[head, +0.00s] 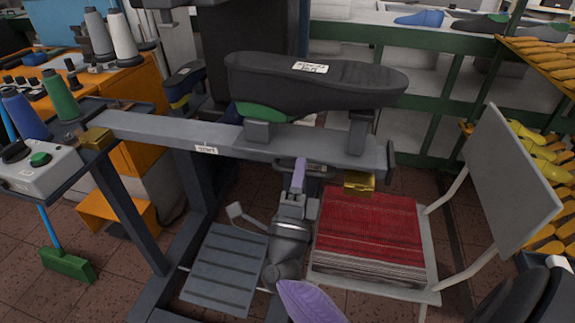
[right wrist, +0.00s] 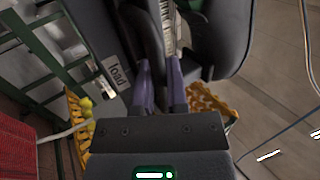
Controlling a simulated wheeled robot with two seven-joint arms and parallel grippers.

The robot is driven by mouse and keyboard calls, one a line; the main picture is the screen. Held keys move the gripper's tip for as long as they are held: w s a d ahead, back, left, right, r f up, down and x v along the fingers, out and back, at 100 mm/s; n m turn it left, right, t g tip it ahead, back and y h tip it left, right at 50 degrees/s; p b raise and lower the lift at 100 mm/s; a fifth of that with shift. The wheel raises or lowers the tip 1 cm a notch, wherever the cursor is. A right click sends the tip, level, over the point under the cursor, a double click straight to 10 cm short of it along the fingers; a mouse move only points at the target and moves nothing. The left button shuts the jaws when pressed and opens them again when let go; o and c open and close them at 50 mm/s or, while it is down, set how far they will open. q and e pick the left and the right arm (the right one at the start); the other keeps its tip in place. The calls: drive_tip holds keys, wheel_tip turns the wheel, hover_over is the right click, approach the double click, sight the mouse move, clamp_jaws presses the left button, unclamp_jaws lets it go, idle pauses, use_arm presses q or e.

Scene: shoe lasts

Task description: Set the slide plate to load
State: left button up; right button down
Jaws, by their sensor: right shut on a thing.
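A "start" label (head: 206,150) is on the rail's front. A "load" label (right wrist: 117,75) shows in the right wrist view. My right gripper (head: 299,172) is under the rail, its purple fingers shut on a dark part below the plate. The wrist view shows those fingers (right wrist: 161,85) on either side of it. The exact grip is partly hidden.
Gold blocks sit near the rail's left end (head: 95,138) and right end (head: 360,182). A slatted grey pedal (head: 225,268) is below. A control box (head: 40,165) and thread cones are left.

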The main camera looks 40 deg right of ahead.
drive_tip(key=shift+s+d+f, duration=0.1)
drive_tip(key=shift+s+d, duration=0.45)
drive_tip(key=shift+s, duration=0.1)
drive_tip(key=c, duration=0.7)
unclamp_jaws()
drive_tip(key=shift+s+d, duration=0.1)
drive_tip(key=v, duration=1)
